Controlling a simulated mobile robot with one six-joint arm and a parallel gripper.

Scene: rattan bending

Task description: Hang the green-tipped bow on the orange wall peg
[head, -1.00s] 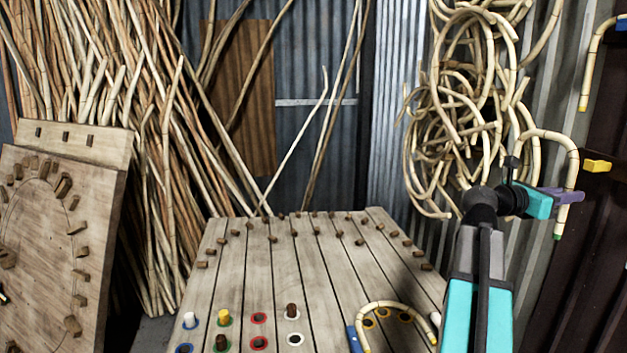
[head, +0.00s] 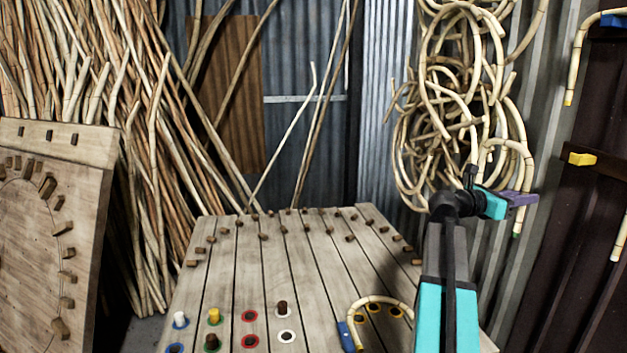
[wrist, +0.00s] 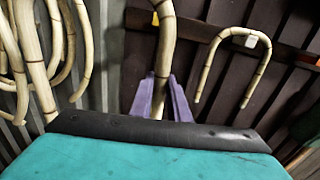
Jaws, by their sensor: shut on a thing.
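My gripper (head: 522,198), with purple fingers, is shut on the green-tipped bow (head: 526,158), holding it in the air by one leg. The bow hangs arch up, its green tip (head: 515,234) just below the fingers. In the wrist view its cane (wrist: 161,55) runs up between the purple fingers (wrist: 161,97). The bow is apart from the dark wall rack.
A yellow-tipped bow (head: 573,60) hangs on a blue peg (head: 613,19). Another bow (wrist: 207,68) hangs on a white peg (wrist: 251,41). Tangled cane rings (head: 455,110) are behind the held bow. A bow (head: 380,300) lies on the pegged table (head: 275,275).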

